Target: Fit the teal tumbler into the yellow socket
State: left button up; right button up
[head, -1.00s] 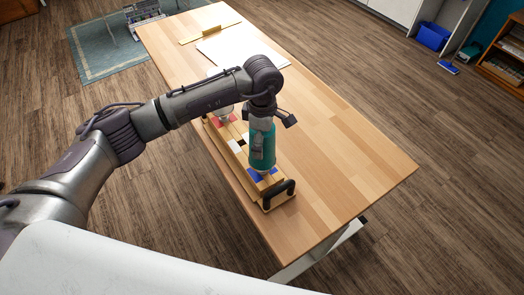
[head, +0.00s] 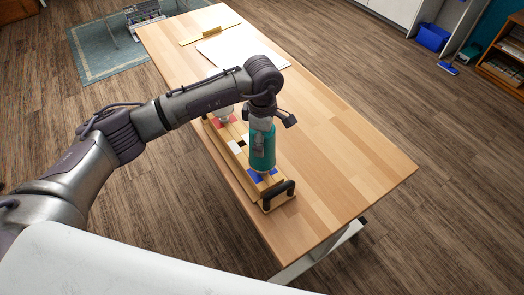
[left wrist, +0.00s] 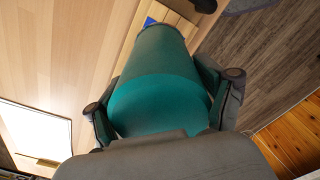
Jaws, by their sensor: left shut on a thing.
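The teal tumbler (head: 262,150) is upright in my left gripper (head: 259,140), over the near part of a wooden socket tray (head: 276,200). In the left wrist view the tumbler (left wrist: 158,85) fills the space between the fingers of the left gripper (left wrist: 165,108), which are shut on its sides. The tray has blue (head: 254,176), white (head: 234,147) and red (head: 229,120) coloured patches. I cannot pick out a yellow socket for certain; the arm and tumbler hide part of the tray. Whether the tumbler's base touches the tray is unclear. My right gripper is not in view.
The tray stands on a long wooden table (head: 340,165), with a black handle (head: 279,194) at its near end. A white sheet (head: 238,45) lies farther back. The table's right side is clear.

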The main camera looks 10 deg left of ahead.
pick_arm(q)
jog(key=shift+r+p, duration=0.3)
jog(key=shift+r, duration=0.25)
jog(key=c, duration=0.6)
jog(key=shift+r+p, duration=1.2)
jog(key=shift+r, duration=1.9)
jog(key=o, duration=1)
jog(key=c, duration=1.2)
jog(key=shift+f, duration=0.1)
